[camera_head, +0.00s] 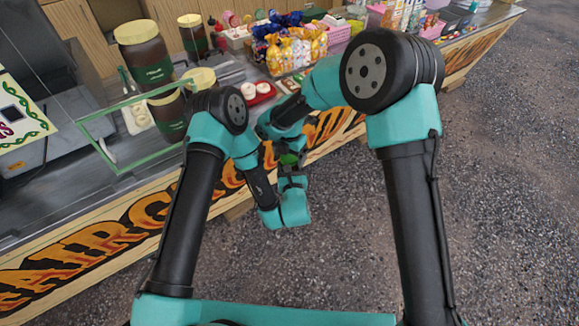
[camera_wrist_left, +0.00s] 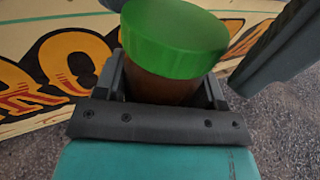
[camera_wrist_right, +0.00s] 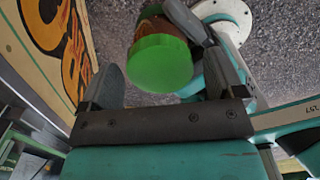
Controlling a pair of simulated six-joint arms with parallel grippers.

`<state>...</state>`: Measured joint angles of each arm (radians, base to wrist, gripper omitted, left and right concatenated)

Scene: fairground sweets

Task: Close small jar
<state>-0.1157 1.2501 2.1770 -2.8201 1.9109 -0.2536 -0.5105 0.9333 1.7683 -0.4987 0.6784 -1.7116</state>
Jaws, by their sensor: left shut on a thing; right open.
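The small jar has a brown body (camera_wrist_left: 160,86) and a green lid (camera_wrist_left: 172,38) that sits on its top. My left gripper (camera_head: 291,181) is shut around the jar's body and holds it in the air in front of the stall counter. In the head view only a little of the green lid (camera_head: 289,158) shows between my two grippers. My right gripper (camera_head: 284,143) is open close to the lid. In the right wrist view the lid (camera_wrist_right: 160,63) lies between its spread fingers, with a gap on the left side. Whether the lid is fully screwed down cannot be told.
The counter's painted front board (camera_head: 120,233) runs close beside my grippers. On the counter stand large brown jars (camera_head: 146,58), a glass guard (camera_head: 118,170), a red tray (camera_head: 259,94) and bags of sweets (camera_head: 297,50). The grey ground (camera_head: 510,180) to the right is free.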

